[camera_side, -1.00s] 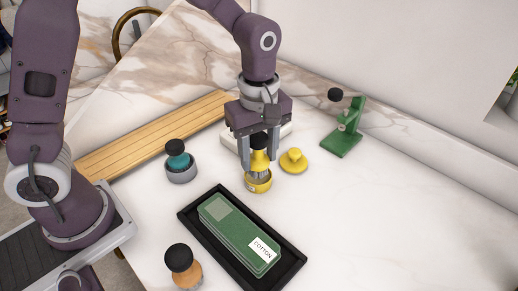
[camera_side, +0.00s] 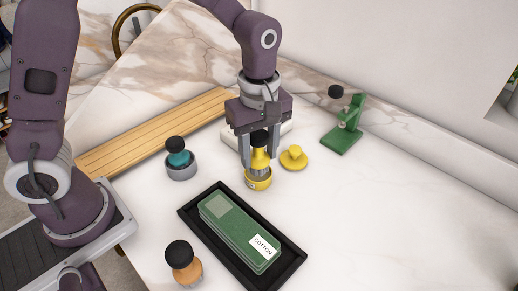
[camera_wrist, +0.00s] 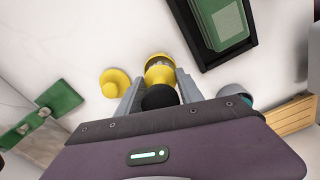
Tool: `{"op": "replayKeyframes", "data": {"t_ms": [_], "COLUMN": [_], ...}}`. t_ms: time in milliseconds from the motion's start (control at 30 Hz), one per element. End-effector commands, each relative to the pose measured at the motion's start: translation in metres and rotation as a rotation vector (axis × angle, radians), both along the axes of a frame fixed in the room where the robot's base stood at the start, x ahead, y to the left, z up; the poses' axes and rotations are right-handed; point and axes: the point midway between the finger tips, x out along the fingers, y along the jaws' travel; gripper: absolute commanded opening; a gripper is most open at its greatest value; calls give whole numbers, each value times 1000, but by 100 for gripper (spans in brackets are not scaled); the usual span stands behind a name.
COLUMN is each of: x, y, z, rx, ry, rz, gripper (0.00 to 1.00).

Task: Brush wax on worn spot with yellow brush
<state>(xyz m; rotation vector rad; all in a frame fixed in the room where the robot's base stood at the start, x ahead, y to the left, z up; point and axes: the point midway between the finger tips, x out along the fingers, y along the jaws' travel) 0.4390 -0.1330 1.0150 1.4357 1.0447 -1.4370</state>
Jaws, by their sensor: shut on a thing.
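My gripper (camera_side: 259,152) is shut on the yellow brush (camera_side: 260,160), which has a black knob on top. The brush is upright, with its lower end at the mouth of a yellow tin (camera_side: 258,180); I cannot tell how deep it sits. In the wrist view the black knob (camera_wrist: 159,97) lies between the fingers, with the yellow tin (camera_wrist: 159,66) beyond. A green block labelled COTTON (camera_side: 240,232), with a paler square patch (camera_side: 218,207) at its far left end, lies in a black tray (camera_side: 206,239).
A yellow lid (camera_side: 294,158) lies just right of the tin. A teal brush (camera_side: 177,155) stands in a grey pot (camera_side: 181,171) at left; an orange brush (camera_side: 184,266) stands in front. A green stand (camera_side: 344,130) is at back right, and a slatted wooden board (camera_side: 150,135) at back left.

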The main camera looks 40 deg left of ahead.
Motion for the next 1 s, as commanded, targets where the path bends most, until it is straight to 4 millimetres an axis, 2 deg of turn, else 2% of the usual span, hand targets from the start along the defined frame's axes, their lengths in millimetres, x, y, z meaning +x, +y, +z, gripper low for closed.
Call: {"op": "replayKeyframes", "data": {"t_ms": [1000], "x": [0], "y": [0], "z": [-7], "rx": [0], "ry": [-1], "rz": [-1], "gripper": [3]}}
